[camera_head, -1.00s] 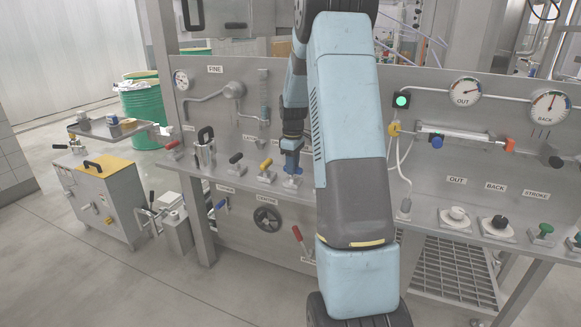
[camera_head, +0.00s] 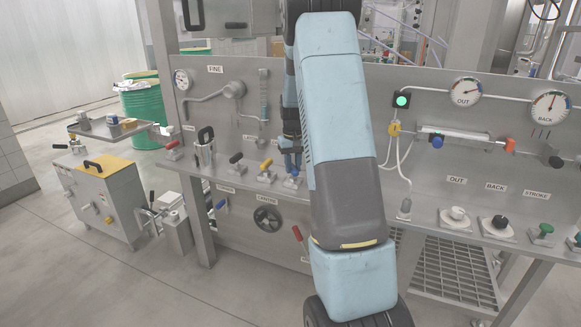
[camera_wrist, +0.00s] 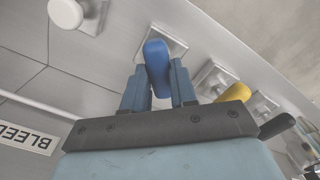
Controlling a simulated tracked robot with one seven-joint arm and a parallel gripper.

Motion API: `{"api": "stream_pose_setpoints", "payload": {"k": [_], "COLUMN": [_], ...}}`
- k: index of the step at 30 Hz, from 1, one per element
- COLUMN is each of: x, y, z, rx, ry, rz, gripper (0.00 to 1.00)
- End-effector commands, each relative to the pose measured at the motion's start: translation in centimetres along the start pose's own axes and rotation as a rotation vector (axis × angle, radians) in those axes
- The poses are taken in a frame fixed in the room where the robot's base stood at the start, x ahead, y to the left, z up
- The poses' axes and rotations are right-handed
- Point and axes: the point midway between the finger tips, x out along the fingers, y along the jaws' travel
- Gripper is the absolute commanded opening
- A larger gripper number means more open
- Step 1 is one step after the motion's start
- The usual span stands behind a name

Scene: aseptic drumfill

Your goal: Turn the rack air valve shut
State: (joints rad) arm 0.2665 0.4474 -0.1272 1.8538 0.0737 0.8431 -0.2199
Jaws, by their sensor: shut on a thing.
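A blue valve handle (camera_wrist: 157,66) on a square metal plate stands between the two fingers of my gripper (camera_wrist: 159,88) in the wrist view. My gripper is shut on this handle. In the head view my gripper (camera_head: 291,160) is at the shelf of the steel panel, right of the yellow handle (camera_head: 266,164). There the blue handle is hard to tell from my blue fingers. No label naming the rack air valve is readable beside it.
A black handle (camera_head: 236,157) and a red handle (camera_head: 172,144) stand further left on the same shelf. The yellow handle is close beside my gripper in the wrist view (camera_wrist: 237,92). A handwheel (camera_head: 267,219) sits below the shelf. Dials and knobs are at the right.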

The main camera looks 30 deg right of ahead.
Motion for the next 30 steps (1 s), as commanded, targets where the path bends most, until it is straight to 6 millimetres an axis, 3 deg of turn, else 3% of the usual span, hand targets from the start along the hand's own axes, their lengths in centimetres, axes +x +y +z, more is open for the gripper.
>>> {"api": "stream_pose_setpoints", "payload": {"k": [18, 30], "x": [0.24, 0.27], "y": [-0.09, -0.06], "z": [0.3, 0.33], "rx": [0.535, 0.694], "ry": [-0.01, -0.011], "rz": [0.001, 0.002], "gripper": [0.0, 0.0]}}
